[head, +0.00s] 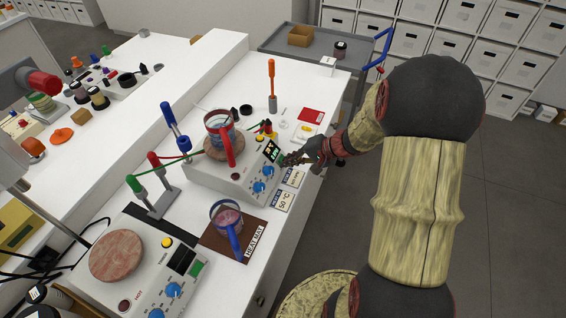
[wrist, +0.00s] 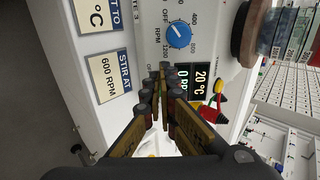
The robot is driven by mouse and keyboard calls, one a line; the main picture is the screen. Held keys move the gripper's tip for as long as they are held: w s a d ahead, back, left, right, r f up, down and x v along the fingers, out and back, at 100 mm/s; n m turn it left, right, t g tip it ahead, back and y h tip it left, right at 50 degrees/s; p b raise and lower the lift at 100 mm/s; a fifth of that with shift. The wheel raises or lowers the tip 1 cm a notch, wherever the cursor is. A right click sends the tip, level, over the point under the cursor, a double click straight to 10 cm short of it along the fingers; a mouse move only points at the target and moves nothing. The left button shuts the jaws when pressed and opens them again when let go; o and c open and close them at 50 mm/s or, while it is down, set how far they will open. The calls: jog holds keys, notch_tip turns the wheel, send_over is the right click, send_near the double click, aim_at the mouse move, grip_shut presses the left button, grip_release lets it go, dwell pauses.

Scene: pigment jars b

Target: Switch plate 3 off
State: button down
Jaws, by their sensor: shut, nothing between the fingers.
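Plate 3 (head: 215,182) is the far white hot plate, with a beaker (head: 222,130) with a red holder on its round top. In the wrist view its front panel (wrist: 205,12) shows a blue RPM knob (wrist: 178,36) and a lit display (wrist: 200,80) reading 20 °C and 0 RPM. A part-hidden label ending in "3" is at the panel's edge. My gripper (head: 287,159) is shut and empty, its fingertips (wrist: 166,78) at the panel right beside the display. The fingers cover the panel there, so the switch is hidden; I cannot tell whether they touch it.
A nearer hot plate (head: 142,292) with a bare pinkish top and dark display stands at the front left. A beaker with a blue handle (head: 228,222) stands on the heat mat (head: 213,243). Cards (wrist: 110,76) lie beside plate 3. An orange-handled screwdriver (head: 271,80) stands behind.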

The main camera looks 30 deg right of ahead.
jog(key=shift+w+a+f, duration=0.15)
jog(key=shift+w, duration=0.05)
jog(key=shift+w+a+f+b, duration=0.3)
jog(key=shift+f+b, duration=0.2)
jog(key=shift+b, duration=0.3)
jog(key=shift+r, duration=0.1)
jog(key=shift+p+v, duration=0.6)
jog(key=shift+v, duration=1.35)
jog(key=v, duration=1.2)
jog(key=shift+w, duration=0.1)
